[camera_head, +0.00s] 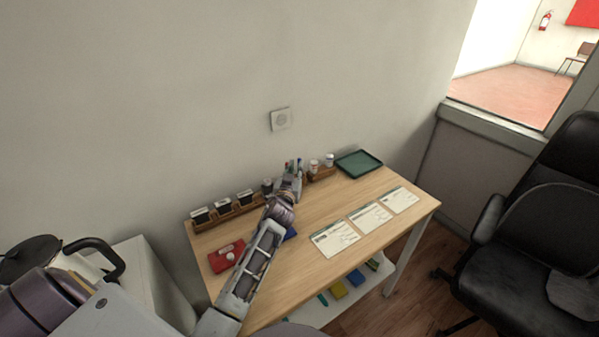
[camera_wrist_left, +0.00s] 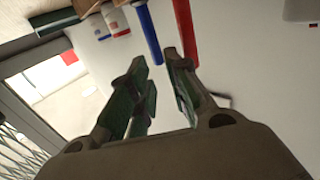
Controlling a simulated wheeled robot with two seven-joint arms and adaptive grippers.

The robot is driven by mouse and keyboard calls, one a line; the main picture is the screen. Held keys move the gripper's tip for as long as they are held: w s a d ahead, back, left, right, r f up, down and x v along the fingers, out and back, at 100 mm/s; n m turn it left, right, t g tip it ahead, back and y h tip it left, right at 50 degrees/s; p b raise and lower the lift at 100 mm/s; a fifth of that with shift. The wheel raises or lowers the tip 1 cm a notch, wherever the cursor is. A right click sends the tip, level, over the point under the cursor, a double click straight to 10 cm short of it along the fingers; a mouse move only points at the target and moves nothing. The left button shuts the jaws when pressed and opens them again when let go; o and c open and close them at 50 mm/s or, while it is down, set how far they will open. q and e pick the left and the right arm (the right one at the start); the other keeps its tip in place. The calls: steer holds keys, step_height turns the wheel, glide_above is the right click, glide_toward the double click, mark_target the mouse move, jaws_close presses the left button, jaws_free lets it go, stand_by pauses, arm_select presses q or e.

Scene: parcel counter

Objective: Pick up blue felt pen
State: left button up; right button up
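In the left wrist view a blue felt pen (camera_wrist_left: 149,32) hangs in from the top edge, with its lower end in line with the gap between my fingers. A red pen (camera_wrist_left: 186,32) is beside it on the right. My left gripper (camera_wrist_left: 156,62) is open, its fingertips apart at the blue pen's lower end; I see no clear grip on it. In the head view my left gripper (camera_head: 291,181) is at the back of the wooden desk, over the pen spot, and hides most of the pens there. My right gripper is not in view.
The desk (camera_head: 300,250) holds a green tray (camera_head: 359,163) at the back right, a wooden rack (camera_head: 238,209) at the left, a red pad (camera_head: 226,257), and several paper forms (camera_head: 368,217). Small bottles (camera_head: 322,163) stand close right of my gripper. A black chair (camera_head: 530,230) is at right.

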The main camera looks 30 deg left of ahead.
arm_select(q)
steer(key=shift+w, duration=0.1)
steer(key=shift+x, duration=2.45)
steer(key=shift+f, duration=0.15)
steer(key=c, duration=0.4)
